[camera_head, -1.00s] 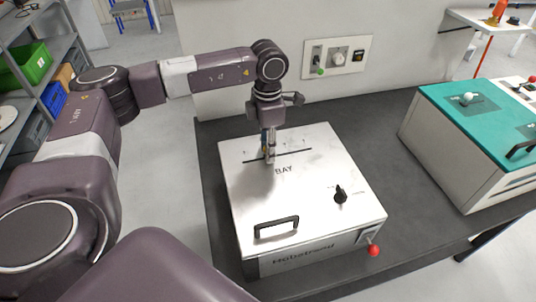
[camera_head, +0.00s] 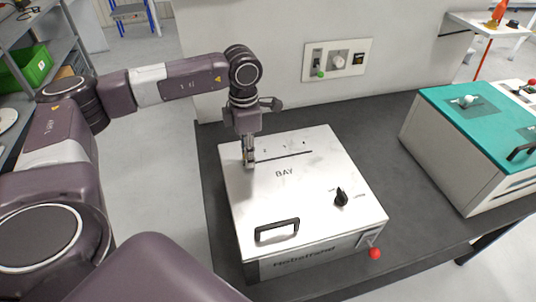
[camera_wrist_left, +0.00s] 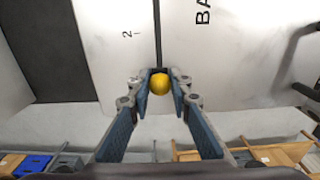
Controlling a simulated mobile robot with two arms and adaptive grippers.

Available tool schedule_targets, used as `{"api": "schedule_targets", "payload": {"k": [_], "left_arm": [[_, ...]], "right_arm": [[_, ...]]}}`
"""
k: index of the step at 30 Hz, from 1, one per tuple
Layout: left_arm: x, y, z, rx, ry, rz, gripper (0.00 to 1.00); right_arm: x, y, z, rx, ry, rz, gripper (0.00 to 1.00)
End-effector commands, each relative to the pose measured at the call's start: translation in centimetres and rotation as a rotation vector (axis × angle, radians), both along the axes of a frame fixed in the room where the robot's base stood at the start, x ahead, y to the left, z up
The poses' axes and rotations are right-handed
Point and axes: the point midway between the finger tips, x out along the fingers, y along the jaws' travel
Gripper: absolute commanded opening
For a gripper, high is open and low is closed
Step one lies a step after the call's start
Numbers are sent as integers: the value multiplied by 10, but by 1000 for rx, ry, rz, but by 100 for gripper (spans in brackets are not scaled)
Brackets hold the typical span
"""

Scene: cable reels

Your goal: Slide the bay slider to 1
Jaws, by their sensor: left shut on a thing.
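The bay slider's yellow knob (camera_wrist_left: 160,84) sits between the fingertips of my left gripper (camera_wrist_left: 162,92) in the left wrist view, which is shut on it. The slot (camera_wrist_left: 158,35) runs away from the knob, with a "2" mark beside it. In the head view my left gripper (camera_head: 249,162) points down at the left end of the slot (camera_head: 288,156) on the white box (camera_head: 300,205) lettered BAY. The gripper hides the knob there. The scale marks are too small to read in the head view. My right gripper is not in view.
The box top also carries a black handle (camera_head: 277,230) and a black rotary knob (camera_head: 341,197). A red-balled lever (camera_head: 375,253) sticks out at its front right. A teal-topped box (camera_head: 470,115) stands to the right on the dark table (camera_head: 400,225). A wall panel (camera_head: 337,60) is behind.

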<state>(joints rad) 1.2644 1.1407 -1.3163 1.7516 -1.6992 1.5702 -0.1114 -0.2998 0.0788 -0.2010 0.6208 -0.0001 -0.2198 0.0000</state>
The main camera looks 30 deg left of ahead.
Motion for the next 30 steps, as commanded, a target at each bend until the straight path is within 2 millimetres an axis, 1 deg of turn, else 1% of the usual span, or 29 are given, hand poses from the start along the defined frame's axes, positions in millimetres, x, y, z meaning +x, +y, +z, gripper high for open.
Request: {"api": "schedule_targets", "payload": {"k": [1, 2, 5, 6, 13, 16, 20, 24, 27, 30], "left_arm": [[-4, 3, -1, 0, 0, 1, 0], [-2, 2, 0, -1, -1, 0, 22], [-2, 1, 0, -1, -1, 0, 33], [-2, 1, 0, -1, -1, 0, 35], [-1, 1, 1, -1, -2, 0, 35], [-1, 1, 6, -1, -2, 0, 35], [-1, 1, 25, -1, -3, 0, 35], [-1, 1, 52, -2, -2, 0, 35], [-1, 1, 67, -1, -2, 0, 35], [-1, 1, 72, -2, -1, 0, 35]], "right_arm": [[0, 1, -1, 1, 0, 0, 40], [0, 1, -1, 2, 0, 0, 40], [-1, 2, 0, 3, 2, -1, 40], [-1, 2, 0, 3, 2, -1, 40], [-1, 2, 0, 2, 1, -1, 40], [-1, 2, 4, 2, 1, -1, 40], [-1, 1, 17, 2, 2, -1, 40], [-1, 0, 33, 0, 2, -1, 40], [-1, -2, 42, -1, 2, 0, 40], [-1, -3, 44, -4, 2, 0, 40]]}}
